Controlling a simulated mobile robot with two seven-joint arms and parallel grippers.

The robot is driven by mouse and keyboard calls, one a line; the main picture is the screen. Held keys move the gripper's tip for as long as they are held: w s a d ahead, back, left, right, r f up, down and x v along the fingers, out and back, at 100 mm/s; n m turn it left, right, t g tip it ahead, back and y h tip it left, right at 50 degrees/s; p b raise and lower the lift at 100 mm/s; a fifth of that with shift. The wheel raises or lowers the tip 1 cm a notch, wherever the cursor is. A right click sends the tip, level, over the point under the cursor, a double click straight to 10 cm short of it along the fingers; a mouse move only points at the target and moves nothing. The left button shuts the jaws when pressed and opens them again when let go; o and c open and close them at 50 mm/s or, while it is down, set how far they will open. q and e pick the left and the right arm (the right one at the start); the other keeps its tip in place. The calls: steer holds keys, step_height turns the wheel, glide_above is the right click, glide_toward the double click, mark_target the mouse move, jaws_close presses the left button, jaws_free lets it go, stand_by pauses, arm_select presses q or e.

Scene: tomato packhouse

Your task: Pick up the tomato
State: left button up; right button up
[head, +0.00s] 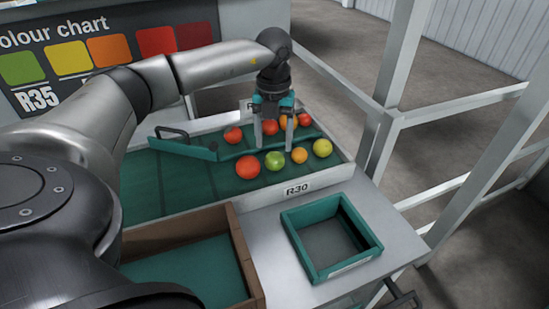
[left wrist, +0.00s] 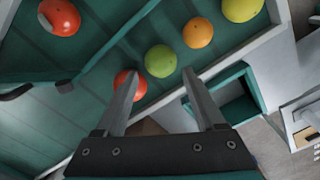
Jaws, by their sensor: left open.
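Several tomatoes lie in the green-floored tray (head: 172,212). The front row has a red tomato (head: 248,168), a green tomato (head: 275,161), an orange tomato (head: 299,155) and a yellow tomato (head: 322,148). Behind a divider are red tomatoes (head: 233,135) and another orange one (head: 287,123). My left gripper (head: 274,149) is open and empty, pointing down over the tray. In the left wrist view the green tomato (left wrist: 160,61) shows between and beyond the fingertips; the left finger partly covers the red tomato (left wrist: 130,86). My right gripper is not in view.
A teal-rimmed empty box (head: 314,271) stands on the bench at the front. A brown-walled crate (head: 243,262) is left of it. The tray's green divider (head: 185,149) runs behind the front row. White rails (head: 390,120) stand to the right.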

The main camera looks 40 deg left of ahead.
mark_target(274, 155)
arm_select(q)
step_height(274, 155, down, 5)
steer(key=shift+s+d+f+b, duration=0.1)
steer(key=shift+d+f+b, duration=0.1)
steer(key=shift+b, duration=0.25)
steer(key=c, duration=0.6)
